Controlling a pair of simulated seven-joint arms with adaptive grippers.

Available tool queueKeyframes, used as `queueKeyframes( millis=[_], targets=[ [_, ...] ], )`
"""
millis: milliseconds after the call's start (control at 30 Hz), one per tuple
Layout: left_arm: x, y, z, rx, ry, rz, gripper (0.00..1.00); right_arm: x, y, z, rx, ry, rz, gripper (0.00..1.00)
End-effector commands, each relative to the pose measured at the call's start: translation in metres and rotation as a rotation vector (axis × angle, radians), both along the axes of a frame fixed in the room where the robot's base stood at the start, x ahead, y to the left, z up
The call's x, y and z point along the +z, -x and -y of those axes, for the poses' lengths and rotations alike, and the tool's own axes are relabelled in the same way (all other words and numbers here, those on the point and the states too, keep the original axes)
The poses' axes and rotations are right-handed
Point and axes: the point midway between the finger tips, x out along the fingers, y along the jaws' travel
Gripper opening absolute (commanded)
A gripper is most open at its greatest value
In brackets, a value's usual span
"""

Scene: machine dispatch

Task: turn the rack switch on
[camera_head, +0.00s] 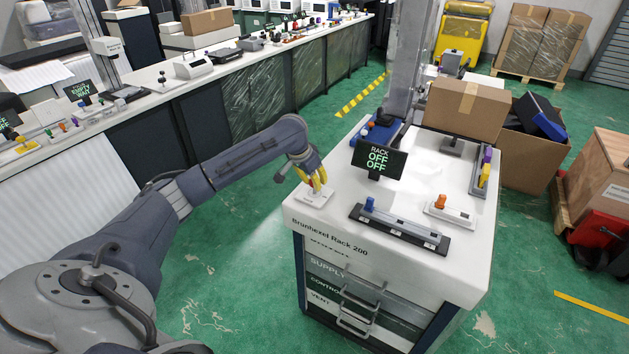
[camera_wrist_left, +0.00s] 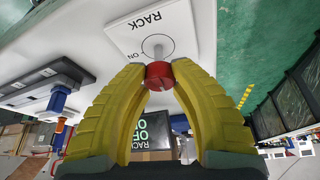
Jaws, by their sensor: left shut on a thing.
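The rack switch is a white plate (camera_head: 316,198) on the left corner of the white Brunhexel Rack 200 top (camera_head: 300,214). In the left wrist view the plate (camera_wrist_left: 137,36) reads "RACK" and "ON", with a metal stem and a red knob (camera_wrist_left: 159,75). My left gripper (camera_head: 317,184) comes down on the switch, its yellow fingers on both sides of the red knob. In the wrist view the fingertips (camera_wrist_left: 158,76) are shut on the knob. A black display (camera_head: 379,160) reads "RACK OFF OFF". My right gripper is not in view.
A black-based slider with a blue knob (camera_head: 369,204) and a white plate with an orange knob (camera_head: 440,203) stand on the same top. A cardboard box (camera_head: 466,112) sits behind. A long bench (camera_head: 165,88) runs along the left, with green floor between.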

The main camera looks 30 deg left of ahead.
Motion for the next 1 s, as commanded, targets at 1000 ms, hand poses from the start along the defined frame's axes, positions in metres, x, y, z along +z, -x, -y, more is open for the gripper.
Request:
queueKeyframes(
  millis=[1000],
  targets=[
    [0.0023,-0.0023,0.001,-0.877,0.001,0.005,0.0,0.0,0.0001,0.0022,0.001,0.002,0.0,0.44]
  ],
)
